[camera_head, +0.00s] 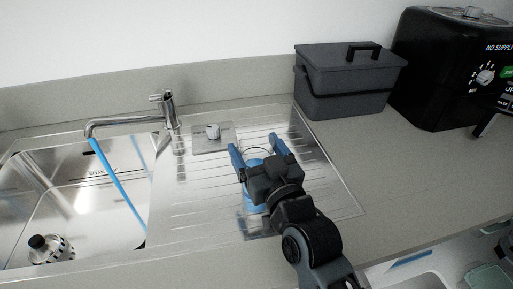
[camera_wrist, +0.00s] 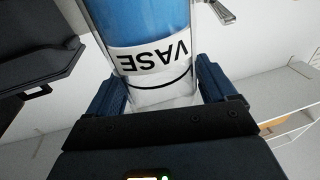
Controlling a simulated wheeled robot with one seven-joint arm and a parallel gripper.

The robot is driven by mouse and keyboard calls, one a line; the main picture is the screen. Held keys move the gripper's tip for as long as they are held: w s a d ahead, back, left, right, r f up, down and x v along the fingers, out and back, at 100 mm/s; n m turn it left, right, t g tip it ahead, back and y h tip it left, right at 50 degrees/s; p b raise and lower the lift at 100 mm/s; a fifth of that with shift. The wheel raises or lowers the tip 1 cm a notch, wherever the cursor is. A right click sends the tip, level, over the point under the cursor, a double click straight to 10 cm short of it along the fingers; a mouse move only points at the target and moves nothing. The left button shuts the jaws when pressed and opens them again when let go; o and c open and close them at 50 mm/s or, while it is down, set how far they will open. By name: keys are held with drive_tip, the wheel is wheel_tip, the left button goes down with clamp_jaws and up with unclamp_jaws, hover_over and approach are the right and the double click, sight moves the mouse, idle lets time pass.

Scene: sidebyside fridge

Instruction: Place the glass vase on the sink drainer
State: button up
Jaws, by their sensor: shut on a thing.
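The glass vase is a blue and clear cylinder with a white band reading "VASE", shown upside down in the wrist view (camera_wrist: 150,55). In the head view only parts of the vase (camera_head: 256,209) show, as my wrist covers much of it. My gripper (camera_head: 257,151) is shut on the vase, with a blue finger on each side; the fingers also show in the wrist view (camera_wrist: 160,88). The vase is over the right part of the ribbed steel sink drainer (camera_head: 182,205). I cannot tell whether its base touches the drainer.
A small knob on a square plate (camera_head: 212,134) is at the drainer's back. A dark lidded box (camera_head: 345,85) and black appliance (camera_head: 445,70) stand back right.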

drive_tip(key=o, duration=1.1)
drive_tip(key=shift+f, duration=0.15)
drive_tip(key=shift+o, duration=1.2)
drive_tip(key=shift+s+r, duration=0.1)
drive_tip(key=shift+r, duration=0.15)
drive_tip(key=b+v, duration=0.2)
drive_tip(key=v, duration=1)
drive_tip(key=shift+f, duration=0.1)
drive_tip(key=shift+d, duration=0.1)
